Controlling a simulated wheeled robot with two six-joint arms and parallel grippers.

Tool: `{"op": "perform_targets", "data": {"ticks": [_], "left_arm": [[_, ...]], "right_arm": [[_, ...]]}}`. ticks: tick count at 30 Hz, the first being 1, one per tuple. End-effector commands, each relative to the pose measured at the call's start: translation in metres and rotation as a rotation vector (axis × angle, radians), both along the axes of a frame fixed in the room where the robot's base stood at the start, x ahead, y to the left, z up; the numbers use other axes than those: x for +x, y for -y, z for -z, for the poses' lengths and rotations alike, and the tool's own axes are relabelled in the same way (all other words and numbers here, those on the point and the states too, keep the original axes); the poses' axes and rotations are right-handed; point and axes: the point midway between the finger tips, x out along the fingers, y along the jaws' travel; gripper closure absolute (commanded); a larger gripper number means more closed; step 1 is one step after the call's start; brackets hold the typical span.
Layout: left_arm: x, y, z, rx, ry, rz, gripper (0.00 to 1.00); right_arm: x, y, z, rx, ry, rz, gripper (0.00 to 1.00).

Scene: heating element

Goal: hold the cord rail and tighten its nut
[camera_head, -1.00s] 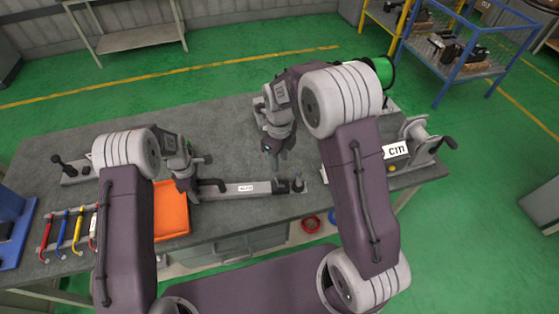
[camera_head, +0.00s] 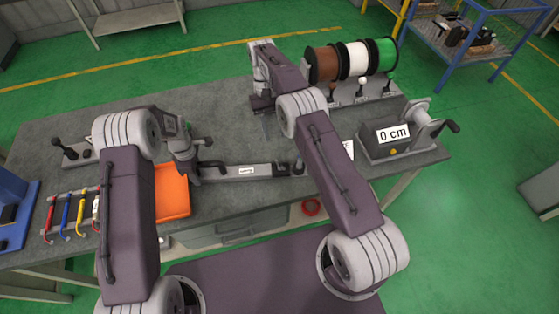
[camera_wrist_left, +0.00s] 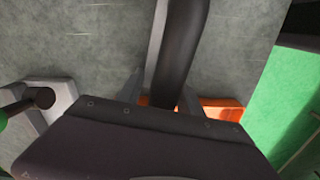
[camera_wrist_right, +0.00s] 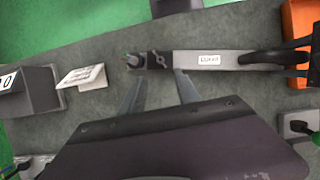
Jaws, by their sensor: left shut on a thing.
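The cord rail (camera_head: 232,173) is a long grey bar with a white label, lying across the bench; it also shows in the right wrist view (camera_wrist_right: 222,59). My left gripper (camera_head: 196,176) is shut on the dark handle (camera_wrist_left: 180,45) at the rail's left end. My right gripper (camera_head: 268,128) is behind the rail, over the bench. In the right wrist view its fingers (camera_wrist_right: 157,90) are apart and empty, with the rail beyond them.
An orange tray (camera_head: 173,192) lies left of the rail, beside several coloured tools (camera_head: 72,215). A grey winder box reading 0 cm (camera_head: 388,140) stands at right. Brown, white and green spools (camera_head: 355,62) stand at the back right. The bench (camera_head: 110,125) behind the rail is mostly clear.

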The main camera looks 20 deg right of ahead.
Motion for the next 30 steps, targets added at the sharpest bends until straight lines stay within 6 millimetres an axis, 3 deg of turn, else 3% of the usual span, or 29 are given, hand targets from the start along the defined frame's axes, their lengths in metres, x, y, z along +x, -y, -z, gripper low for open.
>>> {"op": "perform_targets", "data": {"ticks": [11,14,24,30], "left_arm": [[0.000,0.000,0.000,0.000,-0.001,0.001,1.00],[0.000,0.000,0.000,0.000,-0.001,0.001,1.00],[0.000,0.000,0.000,0.000,-0.001,0.001,1.00],[0.000,0.000,0.000,0.000,-0.001,0.001,1.00]], "right_arm": [[-0.005,0.000,0.009,0.026,-0.014,-0.065,0.61],[-0.010,0.001,0.021,0.025,-0.015,-0.064,0.61],[-0.040,0.003,0.091,0.024,-0.014,-0.063,0.61],[-0.046,0.004,0.109,0.025,-0.010,-0.063,0.61]]}}
